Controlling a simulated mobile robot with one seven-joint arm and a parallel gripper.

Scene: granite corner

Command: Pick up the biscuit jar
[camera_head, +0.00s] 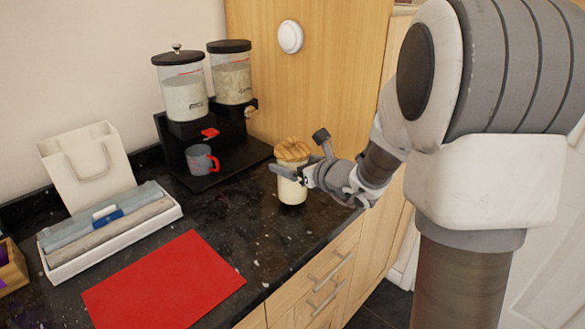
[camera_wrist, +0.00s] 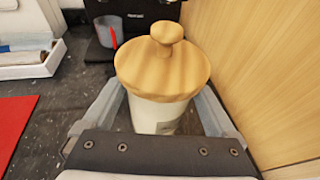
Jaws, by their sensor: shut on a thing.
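The biscuit jar (camera_head: 292,190) is a cream jar with a wooden, knobbed lid. It stands upright at the right end of the dark granite counter in the head view. In the wrist view the jar (camera_wrist: 162,115) fills the middle, its lid (camera_wrist: 162,68) facing the camera. My gripper (camera_head: 290,173) reaches it from the right and is shut on its body just below the lid. In the wrist view the fingers lie on either side of the jar; their tips are hidden behind the lid. I cannot tell whether the jar's base touches the counter.
A black dispenser stand (camera_head: 183,135) with two canisters is behind the jar, with a grey-and-red mug (camera_head: 200,160) on it. A wooden panel (camera_head: 335,75) rises close behind and right.

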